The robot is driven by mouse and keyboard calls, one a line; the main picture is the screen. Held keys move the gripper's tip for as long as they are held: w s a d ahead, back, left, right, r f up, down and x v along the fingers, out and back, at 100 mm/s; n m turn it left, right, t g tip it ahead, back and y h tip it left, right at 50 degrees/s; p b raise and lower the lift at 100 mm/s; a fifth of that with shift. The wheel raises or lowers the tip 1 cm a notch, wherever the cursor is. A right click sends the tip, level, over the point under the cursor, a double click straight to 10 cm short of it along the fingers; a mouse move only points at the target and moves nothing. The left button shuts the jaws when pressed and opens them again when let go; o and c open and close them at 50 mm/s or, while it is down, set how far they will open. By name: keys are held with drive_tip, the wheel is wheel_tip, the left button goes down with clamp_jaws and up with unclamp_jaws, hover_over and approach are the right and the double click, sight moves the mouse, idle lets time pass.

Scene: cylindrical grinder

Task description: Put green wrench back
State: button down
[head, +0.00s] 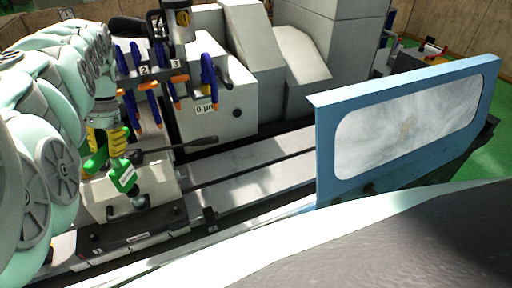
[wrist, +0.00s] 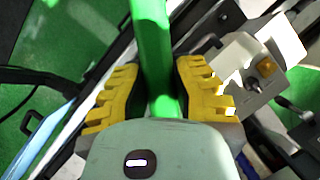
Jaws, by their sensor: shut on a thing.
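My gripper (head: 108,142), with yellow ribbed fingers, is shut on the green wrench (head: 95,163) above the near left part of the grinder. In the wrist view, the wrench (wrist: 152,45) is a long green bar running between the two fingers of my gripper (wrist: 160,95) and out past the top edge. Its far end is out of that view.
A rack with number tags (head: 144,70) holds several blue and orange hand tools behind my gripper. A grey lever (head: 185,144) extends right from beside the gripper. A blue-framed window guard (head: 405,125) stands at the right. The machine bed (head: 245,175) between is clear.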

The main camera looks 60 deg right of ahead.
drive_tip(key=shift+w+a+r, duration=0.1)
drive_tip(key=shift+a+r, duration=0.1)
drive_tip(key=shift+a, duration=0.05)
drive_tip(key=shift+w+f, duration=0.1)
drive_tip(key=shift+w+a+n, duration=0.1)
drive_tip(key=shift+a+n, duration=0.15)
drive_tip(key=shift+n, duration=0.05)
drive_tip(key=shift+w+a+r, duration=0.1)
drive_tip(key=shift+a+r, duration=0.15)
drive_tip(key=shift+a+n, duration=0.25)
drive_tip(key=shift+n, duration=0.05)
drive_tip(key=shift+a+r, duration=0.1)
drive_tip(key=shift+r, duration=0.05)
drive_tip(key=shift+w+a, duration=0.1)
drive_tip(key=shift+w+a+r+n+g, duration=0.1)
drive_tip(key=shift+a+r+n+g, duration=0.05)
drive_tip(key=shift+a+n+g, duration=0.15)
